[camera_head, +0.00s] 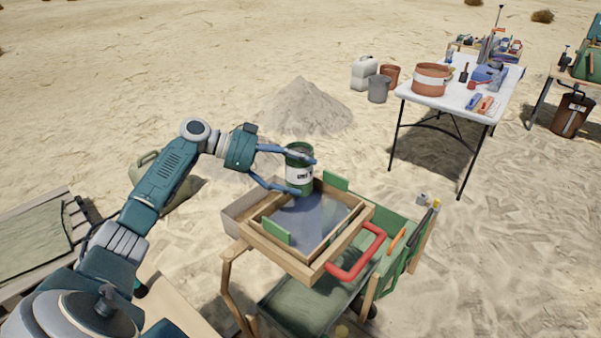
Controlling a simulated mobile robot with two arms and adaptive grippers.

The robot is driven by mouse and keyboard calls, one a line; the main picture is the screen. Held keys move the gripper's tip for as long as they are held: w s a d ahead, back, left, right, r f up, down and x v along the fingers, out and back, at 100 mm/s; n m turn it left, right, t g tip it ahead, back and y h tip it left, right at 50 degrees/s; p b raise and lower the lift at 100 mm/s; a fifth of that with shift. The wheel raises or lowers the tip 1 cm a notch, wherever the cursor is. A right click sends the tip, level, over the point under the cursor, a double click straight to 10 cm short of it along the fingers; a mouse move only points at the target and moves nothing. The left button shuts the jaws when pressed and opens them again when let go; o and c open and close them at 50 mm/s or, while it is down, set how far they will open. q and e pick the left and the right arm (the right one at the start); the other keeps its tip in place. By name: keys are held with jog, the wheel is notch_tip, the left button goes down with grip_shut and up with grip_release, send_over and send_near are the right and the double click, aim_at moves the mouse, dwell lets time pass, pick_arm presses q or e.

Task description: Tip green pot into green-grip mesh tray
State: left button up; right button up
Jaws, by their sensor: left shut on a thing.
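The green pot (299,176) has a white label and looks close to upright. My left gripper (304,175) is shut on it, with blue fingers on either side. The pot is held over the back part of the mesh tray, seemingly above its rim. The mesh tray (317,265) is a wooden frame with green grips (276,231) at two sides and a grey mesh (305,218) inside. It rests on a wooden stand. The pot's contents cannot be made out. My right gripper is not in view.
A red handle (357,258) juts out at the stand's right, beside a green cart (390,232) with tools. A white table (459,95) with a terracotta tub (432,79) stands at the back right. A sand heap (305,107) lies behind the tray.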

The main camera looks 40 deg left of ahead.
pick_arm(q)
jog(key=shift+w+f, duration=0.1)
jog(key=shift+f, duration=0.05)
jog(key=shift+f+b, duration=0.3)
jog(key=shift+f, duration=0.75)
jog(key=shift+a+r, duration=0.1)
jog(key=shift+r, duration=0.15)
jog(key=shift+a+m+y+p, duration=0.3)
jog(key=shift+y+p, duration=0.2)
jog(key=shift+p, duration=0.35)
jog(key=shift+a+r+m+y+p, duration=0.15)
jog(key=shift+m+y+p, duration=0.2)
jog(key=shift+p, duration=0.3)
jog(key=shift+a+m+y+p, duration=0.45)
jog(key=shift+y+p, duration=0.6)
jog(key=shift+p, duration=0.15)
jog(key=shift+f, duration=0.3)
jog(key=shift+r+y, duration=0.15)
jog(key=shift+y, duration=0.25)
jog(key=shift+w+a+m+y, duration=0.1)
jog(key=shift+a+m+y, duration=0.05)
jog(key=shift+m+y, duration=0.25)
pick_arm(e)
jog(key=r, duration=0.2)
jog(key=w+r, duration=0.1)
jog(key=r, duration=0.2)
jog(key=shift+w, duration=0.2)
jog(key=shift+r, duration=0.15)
